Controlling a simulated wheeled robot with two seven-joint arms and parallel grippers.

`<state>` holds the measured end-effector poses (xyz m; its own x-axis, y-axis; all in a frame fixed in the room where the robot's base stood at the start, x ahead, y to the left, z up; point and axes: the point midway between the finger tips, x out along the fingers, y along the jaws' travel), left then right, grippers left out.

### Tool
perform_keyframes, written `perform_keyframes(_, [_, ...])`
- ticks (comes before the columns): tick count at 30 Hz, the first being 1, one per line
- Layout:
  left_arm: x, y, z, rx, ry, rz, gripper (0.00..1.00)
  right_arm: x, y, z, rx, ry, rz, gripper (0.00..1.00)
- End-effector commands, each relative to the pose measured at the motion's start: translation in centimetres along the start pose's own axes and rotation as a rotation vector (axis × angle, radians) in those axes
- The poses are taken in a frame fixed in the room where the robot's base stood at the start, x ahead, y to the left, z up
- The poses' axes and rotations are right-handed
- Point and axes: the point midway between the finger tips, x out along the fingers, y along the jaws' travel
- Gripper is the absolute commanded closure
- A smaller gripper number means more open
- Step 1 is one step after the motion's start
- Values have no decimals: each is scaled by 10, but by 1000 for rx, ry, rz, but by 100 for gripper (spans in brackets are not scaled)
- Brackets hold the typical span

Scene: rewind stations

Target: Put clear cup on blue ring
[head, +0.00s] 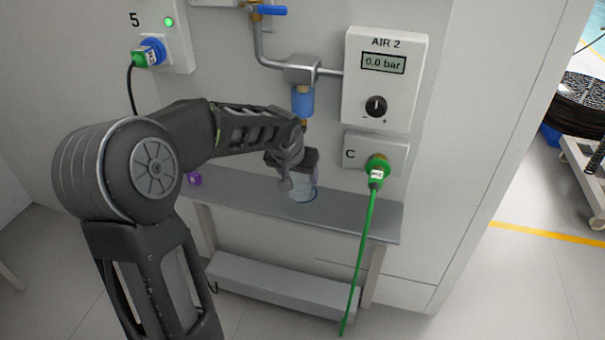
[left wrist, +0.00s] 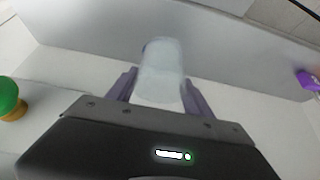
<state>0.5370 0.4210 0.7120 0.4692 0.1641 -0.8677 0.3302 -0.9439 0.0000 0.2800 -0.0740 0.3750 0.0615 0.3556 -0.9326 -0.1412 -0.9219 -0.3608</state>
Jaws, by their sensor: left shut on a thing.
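The clear cup (left wrist: 162,75) is upright or nearly so between the purple-grey fingers of my left gripper (left wrist: 160,88), which is shut on it. In the head view the cup (head: 303,189) shows just below the dark left gripper (head: 297,180), over the grey shelf. A thin bluish curve of the blue ring (head: 303,201) shows around the cup's foot. I cannot tell whether the cup's base touches the shelf or hangs slightly above it. My right gripper is not in view.
A blue-fitted pipe (head: 302,103) comes down above the cup.

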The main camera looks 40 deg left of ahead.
Motion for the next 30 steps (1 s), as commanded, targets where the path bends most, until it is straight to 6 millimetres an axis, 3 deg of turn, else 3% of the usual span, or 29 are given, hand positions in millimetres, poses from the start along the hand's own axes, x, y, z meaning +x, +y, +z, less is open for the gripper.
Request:
perform_keyframes(5, [4, 0, -2, 0, -1, 0, 79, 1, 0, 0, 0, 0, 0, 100])
perform_keyframes(13, [36, 0, -14, 0, -1, 0, 79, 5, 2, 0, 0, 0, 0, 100])
perform_keyframes(25, [40, 0, -13, 0, 0, 0, 79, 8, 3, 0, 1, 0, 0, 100])
perform_keyframes(26, [40, 0, -13, 0, 0, 0, 40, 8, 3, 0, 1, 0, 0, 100])
perform_keyframes(30, [39, 0, -14, 0, 0, 0, 28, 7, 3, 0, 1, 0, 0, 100])
